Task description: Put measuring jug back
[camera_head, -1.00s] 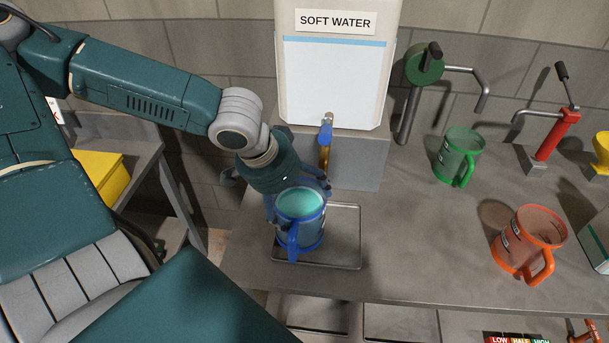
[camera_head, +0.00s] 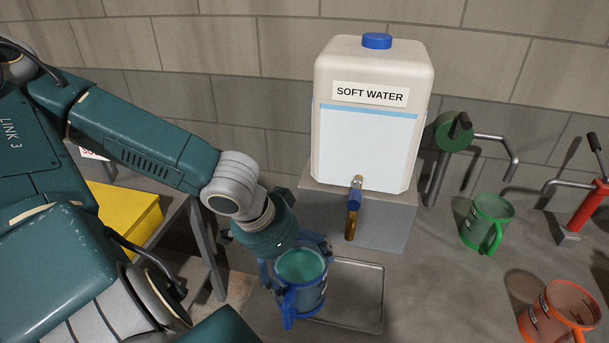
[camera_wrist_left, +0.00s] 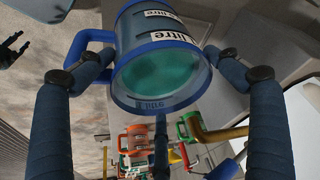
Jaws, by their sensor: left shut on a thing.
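The blue measuring jug (camera_head: 303,290) has a blue handle and holds teal liquid. It is off the worktop's middle, at the left edge of the metal drip tray (camera_head: 372,318) in the head view. My left gripper (camera_head: 298,256) is shut around the jug from behind. In the left wrist view the jug (camera_wrist_left: 158,62) sits between the fingers of my left gripper (camera_wrist_left: 150,78), with "litre" labels showing. Whether its base touches anything is hidden.
The soft water tank (camera_head: 368,135) stands on a grey block, its tap (camera_head: 354,205) right of the jug. A green jug (camera_head: 487,222) and an orange jug (camera_head: 558,315) stand to the right. A yellow box (camera_head: 128,215) is at left.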

